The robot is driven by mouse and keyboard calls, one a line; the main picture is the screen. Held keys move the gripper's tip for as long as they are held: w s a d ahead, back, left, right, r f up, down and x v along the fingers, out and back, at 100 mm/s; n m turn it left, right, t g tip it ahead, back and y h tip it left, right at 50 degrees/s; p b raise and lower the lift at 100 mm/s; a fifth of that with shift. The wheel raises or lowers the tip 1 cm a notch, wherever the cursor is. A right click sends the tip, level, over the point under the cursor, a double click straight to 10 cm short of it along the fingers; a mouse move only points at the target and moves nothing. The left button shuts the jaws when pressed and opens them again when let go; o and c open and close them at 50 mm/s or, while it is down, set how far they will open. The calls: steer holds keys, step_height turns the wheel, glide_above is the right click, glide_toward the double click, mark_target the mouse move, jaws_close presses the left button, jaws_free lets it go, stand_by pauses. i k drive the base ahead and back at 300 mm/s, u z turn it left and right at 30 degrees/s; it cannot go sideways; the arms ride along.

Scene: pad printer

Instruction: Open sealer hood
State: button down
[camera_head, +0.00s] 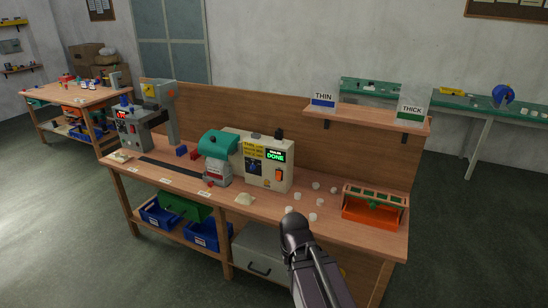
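A rounded teal hood (217,143) sits on a small grey-white unit (217,171) in the middle of the workbench; I take it for the sealer hood. It looks lowered over the unit, but its edge is too small to read clearly. A cream control box (265,160) stands against its right side, with a yellow label, a dark knob, an orange switch and a green display reading DONE. My dark arm rises from the bottom of the picture, in front of the bench and right of the hood. Its fingers do not show.
On the wooden bench (325,228), several white caps (316,186) lie right of the box, beside an orange rack (370,211). A grey machine (130,130) stands left. A shelf (365,120) holds THIN and THICK signs. Blue bins (160,213) sit below.

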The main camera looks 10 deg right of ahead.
mark_target(214, 144)
steer(key=z, duration=0.05)
steer(key=k, duration=0.65)
steer(key=u, duration=0.6)
steer(key=i, duration=2.4)
steer(key=z, duration=0.5)
